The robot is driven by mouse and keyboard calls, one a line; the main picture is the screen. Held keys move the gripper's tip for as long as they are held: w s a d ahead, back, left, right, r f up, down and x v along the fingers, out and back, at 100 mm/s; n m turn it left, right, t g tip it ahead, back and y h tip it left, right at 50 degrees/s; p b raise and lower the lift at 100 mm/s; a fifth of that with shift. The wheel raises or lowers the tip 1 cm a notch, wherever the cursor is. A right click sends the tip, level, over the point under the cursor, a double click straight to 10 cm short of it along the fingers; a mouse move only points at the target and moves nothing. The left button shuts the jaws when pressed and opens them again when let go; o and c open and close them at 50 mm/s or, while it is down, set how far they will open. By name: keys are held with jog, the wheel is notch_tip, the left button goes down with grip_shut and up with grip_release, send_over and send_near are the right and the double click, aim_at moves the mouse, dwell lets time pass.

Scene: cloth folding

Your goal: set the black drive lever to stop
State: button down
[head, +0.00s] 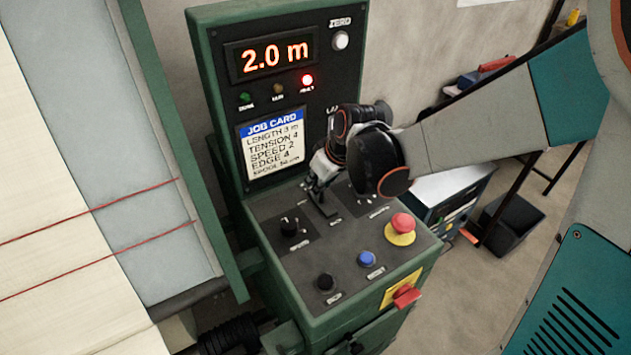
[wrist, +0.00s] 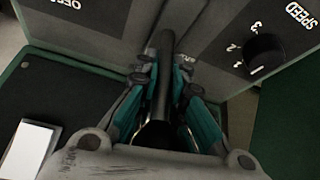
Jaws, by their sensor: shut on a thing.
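The black drive lever (wrist: 165,50) shows in the wrist view as a dark rod rising between my fingers from the grey panel. My gripper (wrist: 161,82), with teal finger sides, is shut on it. In the head view my gripper (head: 316,184) is at the back middle of the green console's control panel, over a dark plate (head: 324,207). There the lever is mostly hidden by the gripper and wrist. I cannot read its position marks.
A black knob (head: 289,226) is left of the gripper, and a red emergency button (head: 402,223) is to the right. A black button (head: 325,282) and blue button (head: 366,258) are in front. The display (head: 272,55) reads 2.0 m; a red light (head: 307,79) is lit.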

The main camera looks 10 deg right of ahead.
jog(key=c, duration=1.7)
grip_release()
jog(key=shift+o, duration=0.2)
jog(key=v, duration=1.2)
jog(key=s+d+m+t+h, duration=0.1)
jog(key=s+d+m, duration=0.2)
jog(key=s, duration=0.4)
jog(key=s+d+m+t+h, duration=0.1)
jog(key=s+d+m+h, duration=0.1)
jog(key=s+d, duration=0.3)
jog(key=s+m, duration=0.1)
jog(key=s, duration=0.2)
jog(key=shift+s+r+m+t, duration=0.25)
jog(key=shift+m+t, duration=0.15)
